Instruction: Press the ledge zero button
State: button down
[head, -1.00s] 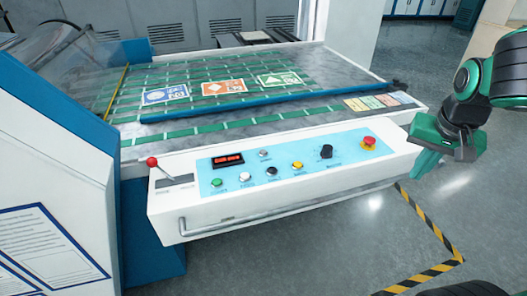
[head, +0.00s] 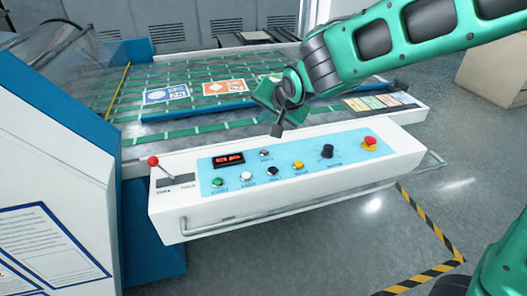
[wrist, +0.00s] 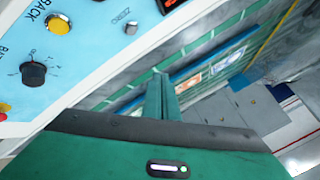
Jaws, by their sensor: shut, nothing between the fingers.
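The control ledge (head: 290,190) is a white box with a light blue panel on the front of the machine. The zero button (head: 264,154) is a small grey button right of the red display. In the wrist view the zero button (wrist: 131,27) sits at the top beside its ZERO label. My gripper (head: 277,130) is shut and empty, above the back edge of the panel and a little behind and right of the zero button, apart from it. In the wrist view its closed fingers (wrist: 161,90) point toward the machine bed, with the button up and left of them.
The panel also has a red display (head: 228,159), a green button (head: 217,182), a white button (head: 245,176), a black one (head: 272,171), a yellow one (head: 298,166), a black knob (head: 326,151) and a red stop button (head: 369,143). A red-knobbed lever (head: 153,161) stands at left.

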aim_at(264, 152)
jog(key=shift+f, duration=0.15)
jog(key=shift+d+f, duration=0.1)
jog(key=shift+f, duration=4.15)
jog(key=shift+f, duration=0.2)
jog(key=shift+f, duration=0.15)
jog(key=shift+f, duration=0.45)
jog(key=shift+r, duration=0.85)
